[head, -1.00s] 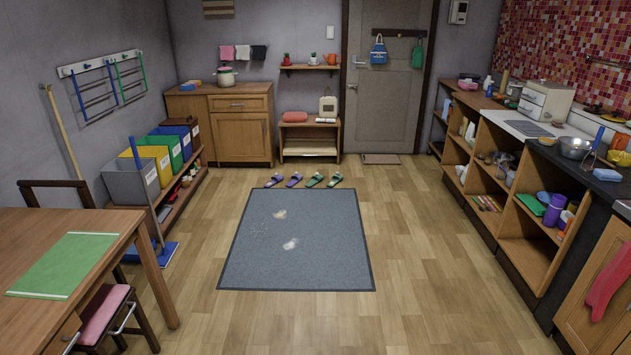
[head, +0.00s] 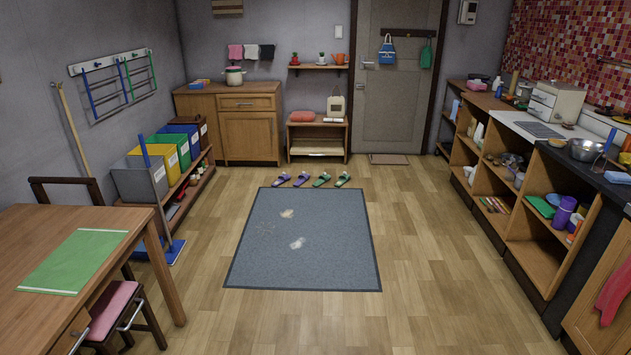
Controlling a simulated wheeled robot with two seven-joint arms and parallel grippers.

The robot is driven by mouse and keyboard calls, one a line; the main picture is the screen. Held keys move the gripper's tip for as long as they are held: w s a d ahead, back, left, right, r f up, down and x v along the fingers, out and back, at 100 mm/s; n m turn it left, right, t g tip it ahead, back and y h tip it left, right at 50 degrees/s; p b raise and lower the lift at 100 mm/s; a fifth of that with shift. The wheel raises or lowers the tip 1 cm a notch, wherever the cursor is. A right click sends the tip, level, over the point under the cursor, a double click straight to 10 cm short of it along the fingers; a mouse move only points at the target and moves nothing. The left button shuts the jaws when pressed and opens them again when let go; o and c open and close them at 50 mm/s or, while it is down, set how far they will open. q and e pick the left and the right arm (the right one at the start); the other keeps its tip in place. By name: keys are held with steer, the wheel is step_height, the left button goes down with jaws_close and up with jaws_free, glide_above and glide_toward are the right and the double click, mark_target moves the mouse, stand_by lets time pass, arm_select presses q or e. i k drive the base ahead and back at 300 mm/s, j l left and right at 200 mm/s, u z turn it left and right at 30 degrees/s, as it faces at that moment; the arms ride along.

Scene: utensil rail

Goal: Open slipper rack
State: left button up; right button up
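Two pairs of slippers stand in a row on the floor at the back: a purple pair (head: 291,180) and a green pair (head: 332,180). Behind them, against the back wall, is a low wooden unit (head: 318,127) with an open, pale lower shelf (head: 317,150). A red cushion-like item (head: 302,117) and a pale box-like item (head: 335,106) sit on its top. I see no label marking it as the slipper rack, and no other clear rack for slippers. Neither of my grippers is in view.
A grey mat (head: 305,245) with pale marks lies mid-floor. A table (head: 140,225) and stool (head: 113,305) stand at left, coloured bins (head: 140,182) behind. Kitchen shelving (head: 535,258) lines the right. Wooden floor between the mat and the shelving is clear.

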mark_target(310, 147)
steer(key=z, duration=0.1)
steer(key=i, duration=2.55)
steer(key=i+l, duration=0.1)
steer(key=i, duration=2.45)
steer(key=i+l, duration=0.1)
steer(key=i, duration=2.45)
steer(key=j+u, duration=0.05)
steer(key=j, duration=0.05)
